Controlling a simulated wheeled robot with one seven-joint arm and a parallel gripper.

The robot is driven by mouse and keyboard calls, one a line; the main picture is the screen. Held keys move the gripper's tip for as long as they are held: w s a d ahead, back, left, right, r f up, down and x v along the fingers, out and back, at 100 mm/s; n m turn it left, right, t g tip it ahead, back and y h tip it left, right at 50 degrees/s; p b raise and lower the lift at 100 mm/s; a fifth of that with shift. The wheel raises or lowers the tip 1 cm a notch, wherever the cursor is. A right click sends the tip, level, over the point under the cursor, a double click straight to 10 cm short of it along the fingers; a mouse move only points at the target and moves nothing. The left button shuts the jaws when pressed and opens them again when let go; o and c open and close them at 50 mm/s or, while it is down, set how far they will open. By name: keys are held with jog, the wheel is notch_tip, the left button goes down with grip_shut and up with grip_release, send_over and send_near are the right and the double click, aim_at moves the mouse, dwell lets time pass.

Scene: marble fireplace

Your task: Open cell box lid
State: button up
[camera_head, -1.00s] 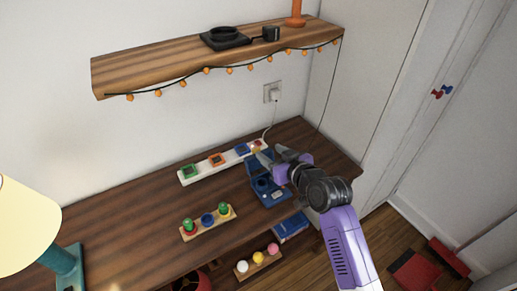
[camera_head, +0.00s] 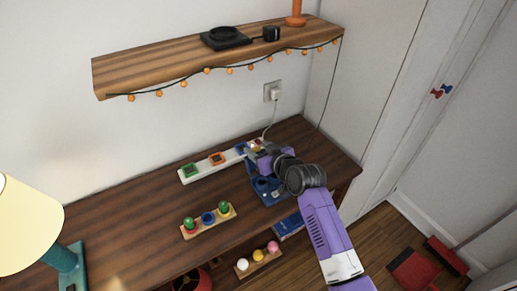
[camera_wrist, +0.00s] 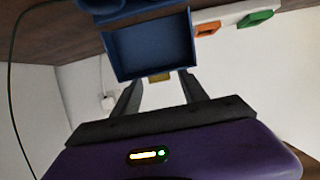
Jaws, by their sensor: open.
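The blue cell box (camera_head: 270,193) sits on the dark wooden desk, partly behind my arm. Its blue lid (camera_head: 252,169) stands raised at the box's back side, mostly hidden by my gripper in the head view. In the wrist view the lid (camera_wrist: 150,47) shows its hollow inner face with a yellow tab (camera_wrist: 159,77) at its edge, and the box body (camera_wrist: 128,11) is at the top edge. My gripper (camera_wrist: 161,79) is open, its two fingers apart on either side of the yellow tab. In the head view my gripper (camera_head: 253,152) is just behind the lid; contact is unclear.
A white strip (camera_head: 205,170) with coloured squares lies behind the box. A wooden peg tray (camera_head: 209,222) stands to its left. A wall outlet (camera_head: 272,92) with a cord is behind. A lamp (camera_head: 65,262) stands at far left.

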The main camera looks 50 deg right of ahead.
grip_shut()
dwell(1.4)
